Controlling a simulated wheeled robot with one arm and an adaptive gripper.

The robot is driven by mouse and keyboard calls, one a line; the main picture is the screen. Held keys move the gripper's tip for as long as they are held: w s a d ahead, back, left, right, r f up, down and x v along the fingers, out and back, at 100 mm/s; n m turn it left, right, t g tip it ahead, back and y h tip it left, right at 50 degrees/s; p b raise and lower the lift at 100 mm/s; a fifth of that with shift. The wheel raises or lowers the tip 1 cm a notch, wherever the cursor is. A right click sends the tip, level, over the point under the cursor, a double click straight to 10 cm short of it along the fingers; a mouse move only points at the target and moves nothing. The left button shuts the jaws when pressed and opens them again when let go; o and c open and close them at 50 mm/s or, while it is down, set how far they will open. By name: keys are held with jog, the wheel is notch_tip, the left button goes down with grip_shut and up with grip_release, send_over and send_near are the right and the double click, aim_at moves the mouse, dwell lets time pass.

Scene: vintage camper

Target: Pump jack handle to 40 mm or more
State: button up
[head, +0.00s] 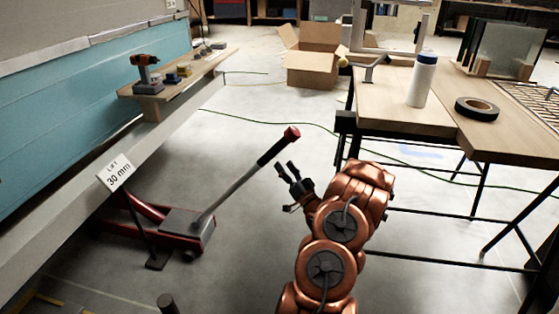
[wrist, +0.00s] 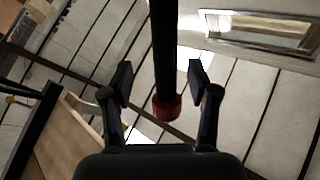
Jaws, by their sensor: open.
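The red floor jack (head: 185,228) stands on the floor beside the camper's lower edge. Its handle (head: 247,174) slants up to the right, with a black grip and a red end knob (head: 291,132). My gripper (head: 285,170) is open, just right of the handle's upper part in the head view. In the wrist view, the black handle (wrist: 164,45) and its red knob (wrist: 167,107) show between the two open fingers (wrist: 164,85). Contact with the fingers is not visible.
A workbench (head: 400,100) with a white bottle (head: 422,80) and a tape roll (head: 477,108) stands at right. A cardboard box (head: 313,58) sits at the back. A wooden shelf (head: 185,80) with a drill juts from the camper. The floor between is largely clear, apart from a green cable (head: 330,130).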

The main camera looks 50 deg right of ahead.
jog(key=v, duration=0.6)
jog(key=shift+w, duration=0.1)
dwell(0.6)
